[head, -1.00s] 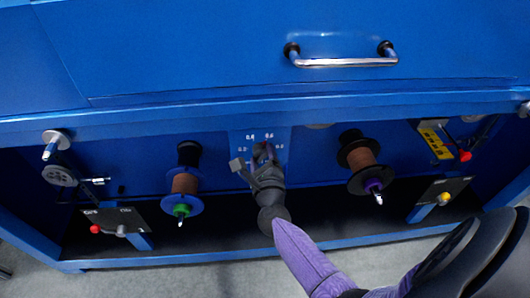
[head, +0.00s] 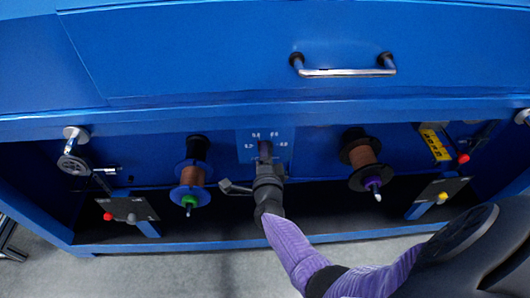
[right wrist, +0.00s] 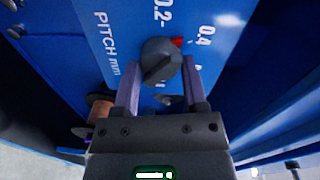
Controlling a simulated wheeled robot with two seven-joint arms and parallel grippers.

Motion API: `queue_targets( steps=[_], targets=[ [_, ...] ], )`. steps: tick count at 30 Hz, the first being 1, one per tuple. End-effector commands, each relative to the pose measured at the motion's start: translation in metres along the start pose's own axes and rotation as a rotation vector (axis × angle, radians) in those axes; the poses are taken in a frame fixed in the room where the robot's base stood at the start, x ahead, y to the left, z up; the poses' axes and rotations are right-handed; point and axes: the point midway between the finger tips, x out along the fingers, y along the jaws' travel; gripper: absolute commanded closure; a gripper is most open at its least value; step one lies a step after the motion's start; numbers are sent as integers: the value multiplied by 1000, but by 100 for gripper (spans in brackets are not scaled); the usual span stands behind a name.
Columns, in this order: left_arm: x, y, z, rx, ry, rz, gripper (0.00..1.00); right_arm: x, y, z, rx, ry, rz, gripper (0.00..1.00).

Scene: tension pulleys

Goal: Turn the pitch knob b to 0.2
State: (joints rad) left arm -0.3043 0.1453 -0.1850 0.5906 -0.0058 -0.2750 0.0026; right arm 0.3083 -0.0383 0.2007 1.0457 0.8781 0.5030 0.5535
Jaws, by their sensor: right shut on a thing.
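The grey round pitch knob (right wrist: 161,62) sits on a blue dial panel (right wrist: 105,45) marked "PITCH mm". Its red pointer mark (right wrist: 177,41) lies between the 0.2 and 0.4 labels in the right wrist view. My right gripper (right wrist: 160,78) has one finger on each side of the knob and is shut on it. In the head view, my right gripper (head: 265,160) reaches up to the dial panel (head: 262,136) and hides most of the knob. My left gripper is not in view.
A spool with a green hub (head: 192,175) is left of my gripper, and one with a purple hub (head: 362,158) is right. Small control plates (head: 130,210) sit at both sides. A blue drawer front with a metal handle (head: 345,72) is above.

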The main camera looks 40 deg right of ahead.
Motion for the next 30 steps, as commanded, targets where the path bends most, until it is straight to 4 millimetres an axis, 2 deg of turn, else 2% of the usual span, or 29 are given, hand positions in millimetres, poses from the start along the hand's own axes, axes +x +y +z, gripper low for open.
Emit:
queue_targets(
  steps=[30],
  targets=[
    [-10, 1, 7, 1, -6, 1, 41, 1, 0, -3, -940, 78, -8, 99]
  ],
)
